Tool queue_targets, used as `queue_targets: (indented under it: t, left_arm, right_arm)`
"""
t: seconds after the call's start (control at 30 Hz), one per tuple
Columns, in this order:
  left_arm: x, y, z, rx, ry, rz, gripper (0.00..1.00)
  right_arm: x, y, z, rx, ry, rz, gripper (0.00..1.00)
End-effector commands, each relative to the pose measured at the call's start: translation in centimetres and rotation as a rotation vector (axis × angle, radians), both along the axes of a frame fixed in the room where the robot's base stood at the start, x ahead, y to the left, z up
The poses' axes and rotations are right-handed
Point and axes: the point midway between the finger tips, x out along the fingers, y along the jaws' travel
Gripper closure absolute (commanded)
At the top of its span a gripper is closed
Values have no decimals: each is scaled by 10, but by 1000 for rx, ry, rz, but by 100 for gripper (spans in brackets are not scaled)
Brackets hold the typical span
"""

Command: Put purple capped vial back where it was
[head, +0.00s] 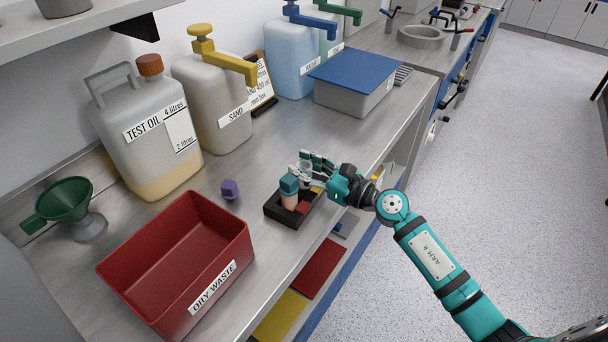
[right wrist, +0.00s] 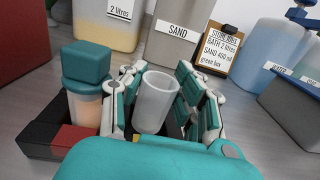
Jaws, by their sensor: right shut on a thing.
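A purple cap (head: 230,189) stands by itself on the bench, left of a small black tray (head: 274,212). My right gripper (head: 308,172) is shut on an uncapped, translucent white vial (right wrist: 155,100), which looks empty and roughly upright. The gripper holds it over or just beside the tray's far right part; I cannot tell whether its base touches the tray. A teal-capped vial (head: 289,190) with peach contents stands in the tray, left of the held vial; it also shows in the right wrist view (right wrist: 85,85). My left gripper is out of view.
A red bin labelled OILY WASTE (head: 180,260) stands at the front left, near a green funnel (head: 65,208). Test oil (head: 145,130) and sand (head: 212,105) containers line the wall. A blue-lidded box (head: 352,85) stands behind the gripper. The bench edge runs close right of the tray.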

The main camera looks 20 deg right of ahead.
Motion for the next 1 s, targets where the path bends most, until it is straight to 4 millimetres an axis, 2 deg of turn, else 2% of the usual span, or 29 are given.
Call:
queue_targets:
  t: [0.03,0.1,0.5,0.53,0.6,0.93,1.0]
  left_arm:
    - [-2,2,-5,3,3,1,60]
    - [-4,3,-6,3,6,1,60]
    - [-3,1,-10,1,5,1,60]
    - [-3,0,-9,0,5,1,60]
    - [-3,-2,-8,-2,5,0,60]
    - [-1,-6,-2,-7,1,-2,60]
    - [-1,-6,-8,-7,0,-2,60]
  right_arm:
    - [0,0,-9,3,2,-1,100]
    - [0,0,-15,3,1,-1,100]
    - [0,0,-20,-1,-1,0,100]
    - [0,0,-19,-1,-2,0,67]
    - [0,0,-19,-1,-1,0,60]
    - [0,0,-13,0,-1,0,60]
    - [-6,-6,-19,-3,0,-1,60]
